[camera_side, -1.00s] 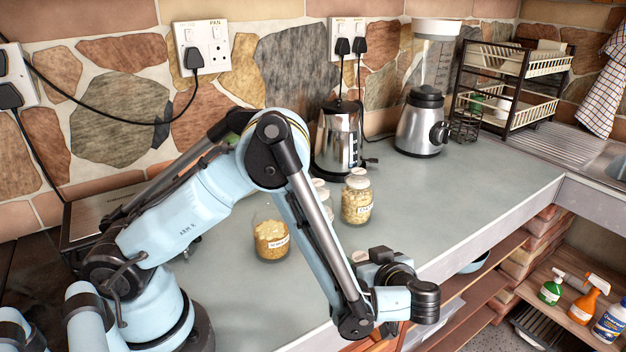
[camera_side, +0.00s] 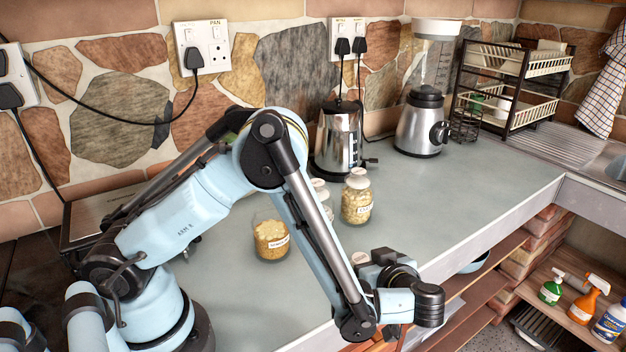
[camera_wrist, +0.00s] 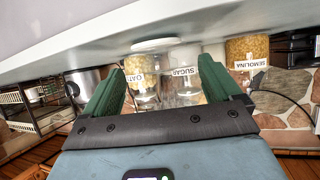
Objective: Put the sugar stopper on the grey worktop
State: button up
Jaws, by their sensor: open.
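In the wrist view, which is upside down, my gripper (camera_wrist: 160,66) shows two green fingers spread apart with nothing held between them. A white round stopper (camera_wrist: 155,45) lies on the grey worktop (camera_wrist: 235,22), beyond the fingertips and apart from them. It also shows in the side view (camera_side: 358,258) beside my wrist, partly hidden; I cannot read which jar it belongs to. The jar labelled SUGAR (camera_wrist: 187,87) stands behind it, between the other two jars. In the side view the sugar jar is mostly hidden by my arm. My fingers are hidden there.
The oats jar (camera_side: 356,203) is stoppered, and the semolina jar (camera_side: 271,240) appears open. A kettle (camera_side: 338,140), blender (camera_side: 422,125) and dish rack (camera_side: 510,85) stand towards the back. The worktop is clear to the right, and its front edge is close to my wrist.

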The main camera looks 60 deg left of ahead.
jog(key=v, duration=0.6)
jog(key=s+a+r+m+t+h, duration=0.3)
jog(key=s+a+r+m+h, duration=0.4)
jog(key=m+h, duration=0.5)
jog(key=shift+a+r+m+t, duration=0.4)
jog(key=shift+a+r+m, duration=0.9)
jog(key=shift+r+m, duration=0.2)
